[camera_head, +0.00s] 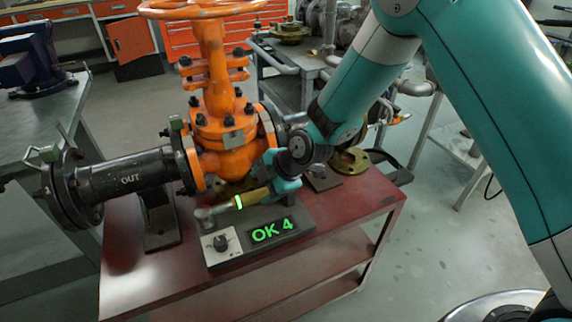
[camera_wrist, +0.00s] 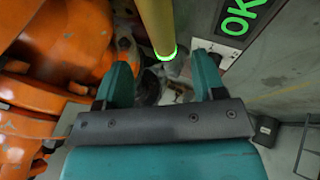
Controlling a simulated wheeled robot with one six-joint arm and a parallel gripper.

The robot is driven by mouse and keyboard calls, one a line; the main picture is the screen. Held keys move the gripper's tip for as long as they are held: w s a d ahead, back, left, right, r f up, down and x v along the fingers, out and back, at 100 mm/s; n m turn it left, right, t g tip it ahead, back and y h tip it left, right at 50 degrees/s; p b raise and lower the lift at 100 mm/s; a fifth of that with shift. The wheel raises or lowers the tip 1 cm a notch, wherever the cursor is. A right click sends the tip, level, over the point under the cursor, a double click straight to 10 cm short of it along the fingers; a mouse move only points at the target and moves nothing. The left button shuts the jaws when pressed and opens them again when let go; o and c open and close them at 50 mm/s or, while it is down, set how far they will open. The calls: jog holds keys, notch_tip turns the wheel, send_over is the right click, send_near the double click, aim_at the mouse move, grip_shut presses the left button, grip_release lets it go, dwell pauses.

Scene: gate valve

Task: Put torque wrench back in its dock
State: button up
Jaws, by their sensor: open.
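The torque wrench has a yellow handle (camera_head: 255,196) with a glowing green ring and a grey metal head at its left end. It lies level along the back of the grey dock (camera_head: 304,230), whose display reads "OK 4". I cannot tell whether it is fully seated. My gripper (camera_head: 270,180) is over the handle's right part and hides some of it. In the wrist view, my gripper (camera_wrist: 162,74) is open, with the two teal fingers apart and nothing clamped. The yellow handle (camera_wrist: 155,25) and its green ring show just past the fingertips.
The orange gate valve (camera_head: 225,155) stands close behind the dock, with a black pipe (camera_head: 140,172) marked OUT at left. All sit on a dark red bench (camera_head: 335,218). A brass flange (camera_head: 350,160) lies behind right. The bench's front right is clear.

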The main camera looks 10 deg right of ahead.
jog(key=v, duration=1.2)
jog(key=s+d+r+m+g+h+p, duration=0.1)
jog(key=s+d+r+m+p, duration=0.2)
jog(key=s+r+m, duration=0.4)
jog(key=s+d+r+m+g+p, duration=0.2)
jog(key=s+r+m, duration=0.6)
jog(key=s+r, duration=0.4)
jog(key=s+d+p, duration=0.1)
jog(key=s, duration=0.3)
jog(key=shift+r+g+h+p, duration=0.3)
jog(key=shift+h, duration=0.1)
